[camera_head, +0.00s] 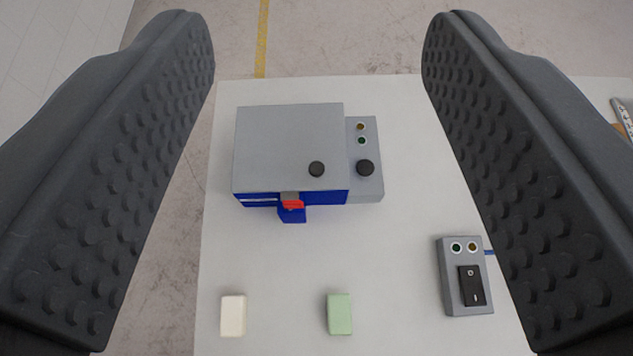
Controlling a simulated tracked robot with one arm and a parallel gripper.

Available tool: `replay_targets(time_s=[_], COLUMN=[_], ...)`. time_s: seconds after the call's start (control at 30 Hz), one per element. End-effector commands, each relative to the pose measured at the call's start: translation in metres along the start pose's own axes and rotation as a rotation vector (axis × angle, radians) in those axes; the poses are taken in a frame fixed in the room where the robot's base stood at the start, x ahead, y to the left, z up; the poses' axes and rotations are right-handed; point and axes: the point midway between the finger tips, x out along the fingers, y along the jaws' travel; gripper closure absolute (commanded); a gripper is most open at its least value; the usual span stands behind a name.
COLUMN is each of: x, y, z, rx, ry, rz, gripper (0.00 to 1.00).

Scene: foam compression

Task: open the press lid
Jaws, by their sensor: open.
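The press (340,197) is a blue box on a white table, with a flat grey lid (275,140) lying shut on top. A black round knob (316,169) sits on the lid near its front right corner. A red latch (292,204) with a blue block below it is at the middle of the front edge. A grey side panel (362,135) on the right carries another black knob (365,168) and two small lights. My gripper (318,55) is open and empty, its two dark studded fingers wide apart on either side of the press in the picture.
A cream block (233,315) and a pale green block (339,314) lie near the front of the white table (285,270). A grey switch box (464,277) with a black rocker stands at the right. Part of another object (624,118) shows at the right edge.

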Motion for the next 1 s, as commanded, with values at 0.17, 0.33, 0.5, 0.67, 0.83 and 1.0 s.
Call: replay_targets(time_s=[0.17, 0.33, 0.5, 0.67, 0.83, 1.0], x=[0.06, 0.113, 0.16, 0.202, 0.241, 0.273], y=[0.006, 0.007, 0.007, 0.006, 0.005, 0.003], z=[0.012, 0.033, 0.059, 0.091, 0.128, 0.17], rx=[0.023, 0.046, 0.066, 0.086, 0.104, 0.122], ry=[-0.154, -0.298, -0.439, -0.577, -0.718, -0.863], rz=[0.031, 0.053, 0.073, 0.089, 0.103, 0.115], gripper=[0.48, 0.48, 0.48, 0.48, 0.48, 0.48])
